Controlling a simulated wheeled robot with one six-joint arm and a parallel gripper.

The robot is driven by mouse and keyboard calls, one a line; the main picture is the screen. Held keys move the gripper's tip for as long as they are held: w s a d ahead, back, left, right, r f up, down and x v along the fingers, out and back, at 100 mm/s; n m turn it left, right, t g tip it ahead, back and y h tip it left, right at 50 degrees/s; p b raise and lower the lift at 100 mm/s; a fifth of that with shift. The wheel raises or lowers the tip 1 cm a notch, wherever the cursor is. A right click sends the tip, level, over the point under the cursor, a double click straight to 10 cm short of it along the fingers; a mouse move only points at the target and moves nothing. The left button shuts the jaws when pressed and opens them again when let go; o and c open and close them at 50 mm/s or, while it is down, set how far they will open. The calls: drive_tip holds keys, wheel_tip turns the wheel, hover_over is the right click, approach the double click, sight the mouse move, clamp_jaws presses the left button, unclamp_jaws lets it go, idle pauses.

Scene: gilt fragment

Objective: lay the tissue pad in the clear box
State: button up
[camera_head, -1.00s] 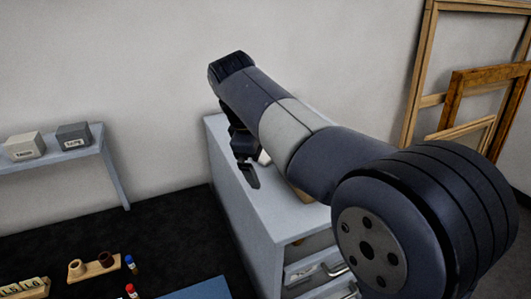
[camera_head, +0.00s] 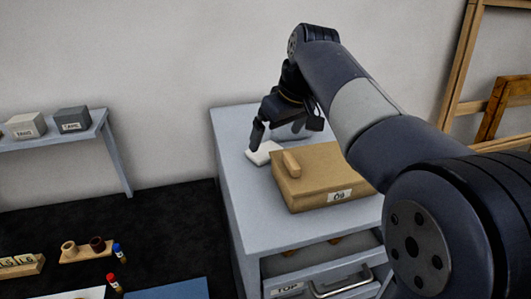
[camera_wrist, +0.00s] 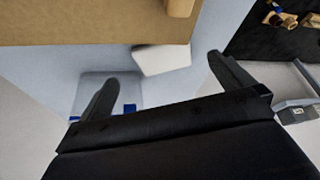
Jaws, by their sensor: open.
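The white tissue pad (camera_head: 262,154) lies on the grey cabinet top, left of the brown box. In the wrist view the pad (camera_wrist: 165,60) lies between my fingertips, with the brown box just above it. The clear box (camera_wrist: 97,87), pale and see-through with blue parts at its near edge, stands left of the pad. My left finger overlaps it. In the head view the clear box is mostly hidden behind my gripper. My gripper (camera_head: 281,139) is open and empty, pointing down above the pad; it also shows in the wrist view (camera_wrist: 162,69).
A brown box (camera_head: 318,177) with a wooden handle and a label stands on the cabinet (camera_head: 237,208), close to the pad. A cabinet drawer (camera_head: 325,284) is partly open below. A wall shelf (camera_head: 107,150) holds two small boxes at left. Wooden frames lean at right.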

sight(271, 147)
drive_tip(key=x, duration=0.5)
drive_tip(key=shift+a+f, duration=0.1)
drive_tip(key=shift+a, duration=0.05)
drive_tip(key=shift+s, duration=0.1)
drive_tip(key=c, duration=1.1)
drive_tip(key=shift+o, duration=0.2)
